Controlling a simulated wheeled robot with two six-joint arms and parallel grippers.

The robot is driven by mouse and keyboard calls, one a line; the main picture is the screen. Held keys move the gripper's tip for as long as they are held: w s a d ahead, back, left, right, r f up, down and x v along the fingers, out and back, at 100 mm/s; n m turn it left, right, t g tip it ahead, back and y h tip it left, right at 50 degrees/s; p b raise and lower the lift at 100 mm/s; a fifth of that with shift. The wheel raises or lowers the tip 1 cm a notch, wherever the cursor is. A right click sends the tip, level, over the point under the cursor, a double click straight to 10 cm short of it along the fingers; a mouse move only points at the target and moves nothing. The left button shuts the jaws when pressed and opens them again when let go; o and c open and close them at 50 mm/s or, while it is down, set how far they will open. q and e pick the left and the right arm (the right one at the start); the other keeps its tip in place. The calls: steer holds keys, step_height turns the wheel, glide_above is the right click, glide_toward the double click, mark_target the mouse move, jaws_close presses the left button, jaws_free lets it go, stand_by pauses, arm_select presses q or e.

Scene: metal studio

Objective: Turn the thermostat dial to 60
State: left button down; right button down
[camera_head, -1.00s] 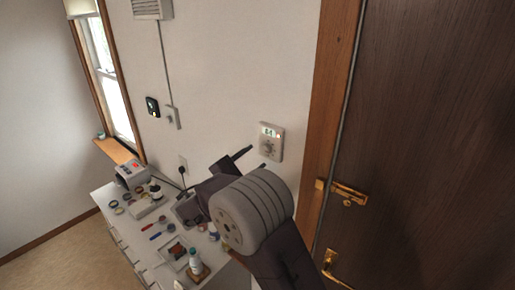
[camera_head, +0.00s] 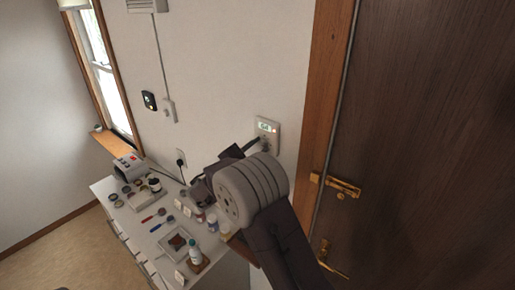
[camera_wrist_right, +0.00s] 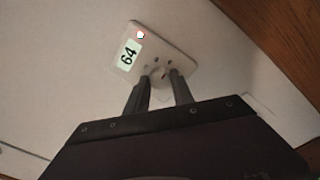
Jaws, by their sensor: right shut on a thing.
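The thermostat (camera_head: 268,126) is a pale box on the wall, left of the door frame. It also shows in the right wrist view (camera_wrist_right: 176,52), where its lit display (camera_wrist_right: 128,54) reads 64 and a small red mark sits beside the digits. My right gripper (camera_wrist_right: 160,78) reaches the thermostat face and is shut on its dial (camera_wrist_right: 158,72), one finger on each side. The fingers partly hide the dial. In the head view my right arm covers the thermostat's lower part. My left gripper is not in view.
A wooden door with brass handles (camera_head: 343,187) stands to the right of the thermostat. A white cabinet (camera_head: 112,203) below holds bottles, small jars and tools, close under my right arm. A black device (camera_head: 149,100) and a switch are on the wall to the left.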

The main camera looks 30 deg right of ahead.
steer(key=shift+r, duration=0.1)
steer(key=n, duration=0.1)
steer(key=n+p, duration=0.1)
steer(key=n, duration=0.1)
steer(key=n+p, duration=0.1)
steer(key=shift+r+n, duration=0.25)
steer(key=shift+n, duration=0.05)
steer(key=n+p, duration=0.2)
steer(key=n, duration=0.2)
steer(key=shift+w+g, duration=0.1)
steer(key=shift+g, duration=0.2)
steer(key=shift+n+p, duration=0.3)
steer(key=shift+p, duration=0.1)
steer(key=c, duration=1.1)
jaws_free()
steer(key=shift+d+f, duration=0.1)
steer(key=shift+y, duration=0.3)
